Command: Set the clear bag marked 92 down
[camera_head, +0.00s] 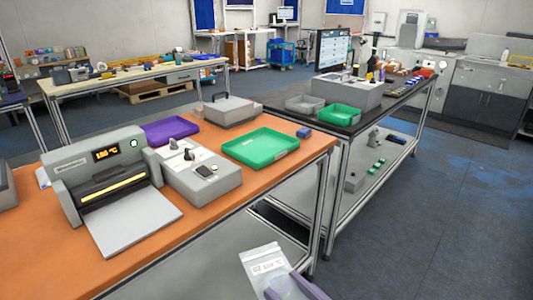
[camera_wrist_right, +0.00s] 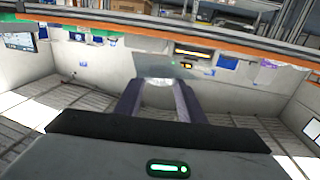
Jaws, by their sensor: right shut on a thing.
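The clear bag (camera_head: 265,262) with a white label hangs at the bottom of the head view, in front of the orange table's near edge. The print on its label is too small to read surely. My right gripper (camera_head: 292,288) has purple fingers and is shut on the lower part of the bag as seen there. In the right wrist view the fingers (camera_wrist_right: 158,88) meet at the see-through bag (camera_wrist_right: 165,66), which shows faintly beyond their tips. My left gripper is not in view.
On the orange table (camera_head: 258,185) stand a grey sealer (camera_head: 100,170) with a lit display, a grey control box (camera_head: 200,172), a green tray (camera_head: 262,146) and a purple tray (camera_head: 170,131). A black-topped bench (camera_head: 392,106) stands behind right. Open floor lies at right.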

